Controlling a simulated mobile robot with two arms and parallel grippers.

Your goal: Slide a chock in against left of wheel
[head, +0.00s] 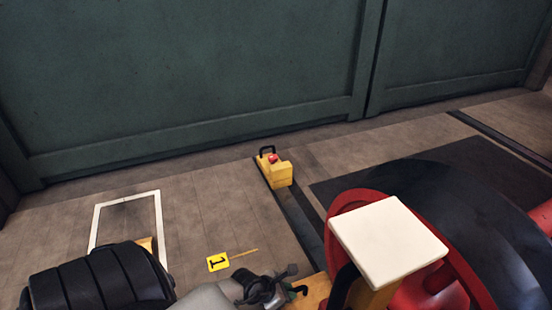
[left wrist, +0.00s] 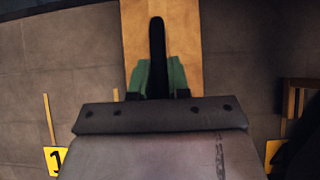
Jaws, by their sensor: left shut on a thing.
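A wooden chock (head: 316,288) with a black handle is in my left gripper (head: 297,282), low over the floor near the rail. In the left wrist view my left gripper (left wrist: 157,78) has its green pads shut on the handle of the chock (left wrist: 186,25). The red wheel (head: 345,197) stands to the right of the chock, partly hidden by a pale square plate. I cannot tell whether chock and wheel touch. My right gripper is not in view.
A dark rail (head: 297,220) runs back to a yellow block (head: 278,176) with a red button. A white floor frame (head: 160,225) and a yellow "1" marker (head: 218,262) lie left. The pale plate (head: 388,240) stands in front of the wheel. A green wall (head: 190,70) closes the back.

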